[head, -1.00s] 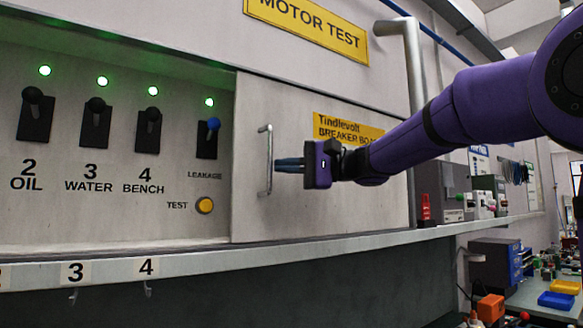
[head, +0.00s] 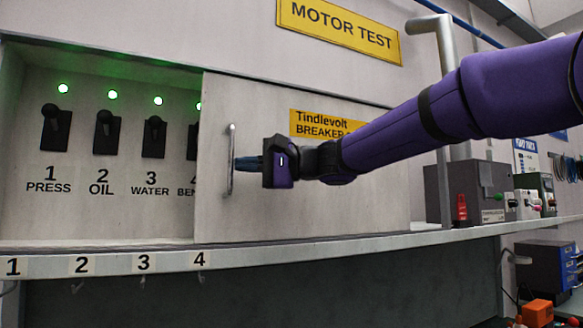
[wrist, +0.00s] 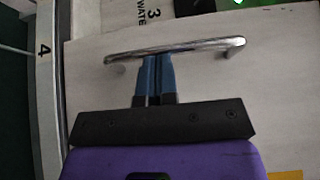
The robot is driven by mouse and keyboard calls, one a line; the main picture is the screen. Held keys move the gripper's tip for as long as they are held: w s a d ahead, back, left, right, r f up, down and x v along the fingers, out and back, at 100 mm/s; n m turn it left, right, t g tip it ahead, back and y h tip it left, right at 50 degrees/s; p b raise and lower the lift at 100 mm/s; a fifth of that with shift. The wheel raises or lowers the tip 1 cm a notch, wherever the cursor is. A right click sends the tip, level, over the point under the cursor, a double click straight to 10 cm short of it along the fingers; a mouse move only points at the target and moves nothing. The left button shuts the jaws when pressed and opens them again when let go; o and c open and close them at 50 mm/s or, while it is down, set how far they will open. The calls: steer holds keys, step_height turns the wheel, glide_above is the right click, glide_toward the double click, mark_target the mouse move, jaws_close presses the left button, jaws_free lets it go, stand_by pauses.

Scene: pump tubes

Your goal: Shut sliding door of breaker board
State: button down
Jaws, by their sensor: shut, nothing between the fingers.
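The breaker board's sliding door (head: 300,205) is a pale panel with a yellow label. It covers the right part of the board, and its left edge overlaps the breaker 4 position. A vertical metal bar handle (head: 231,160) stands near the door's left edge. My gripper (head: 240,163) is at the handle's right side, with its blue fingers together and empty. In the wrist view the fingertips (wrist: 156,60) meet the handle (wrist: 175,47) at about its middle, and appear to touch it.
The open left part shows black breaker switches (head: 56,127) with green lights above. A ledge (head: 110,262) with numbered labels and hooks runs below. A yellow motor test sign (head: 340,28) is above. A grey box (head: 455,192) stands to the right.

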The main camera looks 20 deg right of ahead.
steer(key=s+a, duration=0.3)
steer(key=a, duration=1.5)
steer(key=s+a, duration=0.4)
steer(key=a, duration=1.5)
steer(key=shift+s+a, duration=0.15)
steer(key=shift+s, duration=0.05)
steer(key=shift+r, duration=0.1)
